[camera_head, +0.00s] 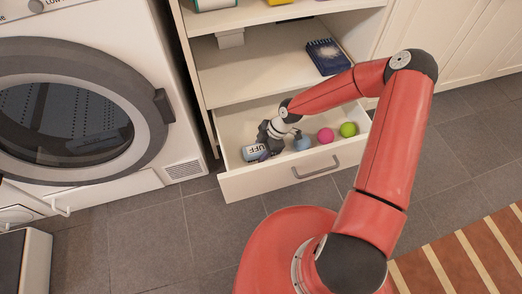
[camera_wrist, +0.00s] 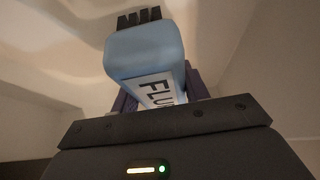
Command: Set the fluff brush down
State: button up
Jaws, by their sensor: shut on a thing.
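The fluff brush (camera_head: 256,151) is light blue with a white label reading "UFF" in the head view. In the wrist view the fluff brush (camera_wrist: 146,52) shows its blue body, part of its label and dark bristles at the top. My gripper (camera_head: 272,139) is shut on the brush, inside the left part of the open drawer (camera_head: 283,178). It also shows in the wrist view (camera_wrist: 160,92), with dark fingers on both sides of the brush. I cannot tell whether the brush touches the drawer floor.
A blue ball (camera_head: 302,143), a pink ball (camera_head: 326,135) and a green ball (camera_head: 348,129) lie in the drawer right of my gripper. A washing machine (camera_head: 182,140) stands to the left.

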jog(key=o, duration=1.3)
